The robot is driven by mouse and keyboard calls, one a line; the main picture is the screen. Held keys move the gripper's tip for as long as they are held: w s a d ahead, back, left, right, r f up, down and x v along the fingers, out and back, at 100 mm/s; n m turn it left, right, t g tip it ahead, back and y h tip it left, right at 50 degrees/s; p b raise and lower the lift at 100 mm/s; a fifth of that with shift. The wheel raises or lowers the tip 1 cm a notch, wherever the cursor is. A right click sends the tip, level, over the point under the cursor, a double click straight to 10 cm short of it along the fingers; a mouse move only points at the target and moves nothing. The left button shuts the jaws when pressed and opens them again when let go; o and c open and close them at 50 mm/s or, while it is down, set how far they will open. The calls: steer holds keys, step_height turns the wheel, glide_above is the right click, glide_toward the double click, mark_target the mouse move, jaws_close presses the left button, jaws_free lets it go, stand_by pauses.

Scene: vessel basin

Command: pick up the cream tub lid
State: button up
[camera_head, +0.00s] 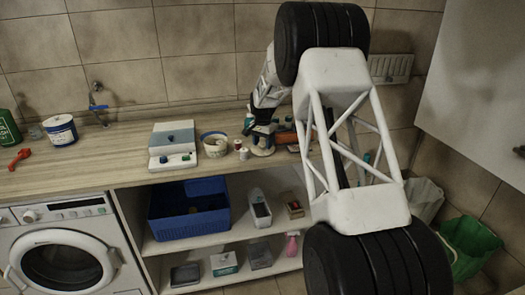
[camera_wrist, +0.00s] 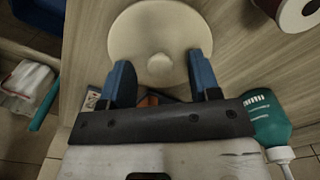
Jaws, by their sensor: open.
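The cream tub lid (camera_wrist: 158,22) is a round, pale disc with a small knob (camera_wrist: 160,64) in its middle. It lies on the wooden counter in the wrist view. My gripper (camera_wrist: 162,76) is open, with its two blue fingers apart at the lid's near part, one on each side of the knob. Whether the fingers touch the lid cannot be told. In the head view my gripper (camera_head: 263,130) is low over the counter, and the lid (camera_head: 262,151) shows only as a pale sliver below it.
A red-and-white spool (camera_wrist: 299,12) and a teal bottle (camera_wrist: 266,118) are to the right in the wrist view. In the head view, a patterned bowl (camera_head: 214,144) and a flat box (camera_head: 172,140) stand left of my gripper.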

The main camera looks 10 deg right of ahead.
steer(key=shift+f, duration=0.35)
stand_by(0.3)
steer(key=c, duration=1)
steer(key=shift+r, duration=0.15)
steer(key=shift+c, duration=0.2)
steer(key=shift+r, duration=1.6)
steer(key=s+a+r, duration=0.1)
steer(key=s, duration=1.5)
steer(key=shift+a+r, duration=0.15)
steer(key=shift+r, duration=0.15)
steer(key=shift+w, duration=0.1)
